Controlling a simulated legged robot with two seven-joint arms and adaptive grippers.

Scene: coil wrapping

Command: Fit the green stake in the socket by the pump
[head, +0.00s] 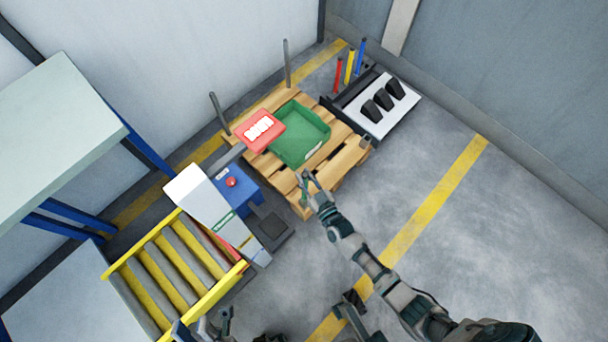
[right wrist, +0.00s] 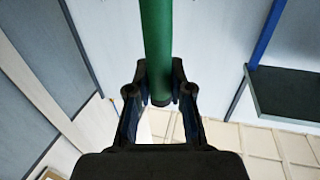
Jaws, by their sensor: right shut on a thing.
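The green stake (right wrist: 157,45) is held in my right gripper (right wrist: 158,95), with its dark lower end between the fingers in the right wrist view. In the head view, my right gripper (head: 309,180) is above the front corner of the wooden pallet (head: 345,160). There the stake shows only as a thin greenish strip. A blue unit with a red button (head: 231,182) stands left of the pallet; I cannot tell whether it is the pump. The socket at the near corner is not clearly visible. My left gripper (head: 222,322) is low at the bottom edge, partly cut off.
A green bin (head: 300,135) and a red panel (head: 259,130) are on the pallet. Grey stakes (head: 287,64) stand upright at its back. Red, yellow and blue stakes (head: 349,66) stand beside a white-topped unit (head: 385,108). A yellow-railed roller conveyor (head: 172,265) is at left. Right floor is clear.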

